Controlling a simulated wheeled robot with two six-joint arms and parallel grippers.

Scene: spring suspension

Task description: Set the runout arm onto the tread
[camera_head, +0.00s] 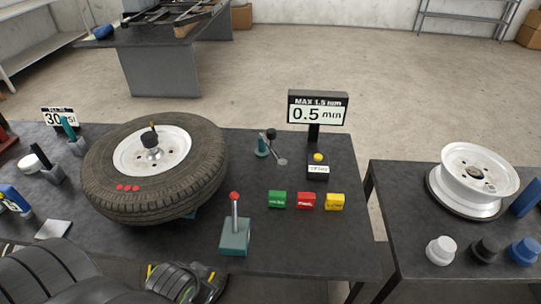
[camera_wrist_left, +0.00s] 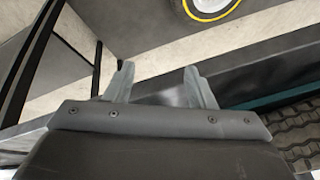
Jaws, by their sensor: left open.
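The tyre (camera_head: 105,202), with a black ribbed tread, is mounted on a white rim (camera_head: 175,142) on the left part of the bench. What looks like the runout arm (camera_head: 262,147) is a small teal post with a dark knob and a grey round end. It stands right of the tyre, with a visible gap to the tread. In the left wrist view, my left gripper (camera_wrist_left: 160,82) is open, with nothing between its fingers. Ribbed tread (camera_wrist_left: 298,130) shows at that view's lower right, apart from the fingers. My right gripper is not in view.
A display (camera_head: 317,110) reads 0.5 mm, behind a yellow-button box (camera_head: 318,168). A red-knobbed lever (camera_head: 235,230) and green (camera_head: 277,199), red (camera_head: 306,201) and yellow (camera_head: 334,201) blocks stand nearer. A second bench on the right carries a bare rim (camera_head: 478,178).

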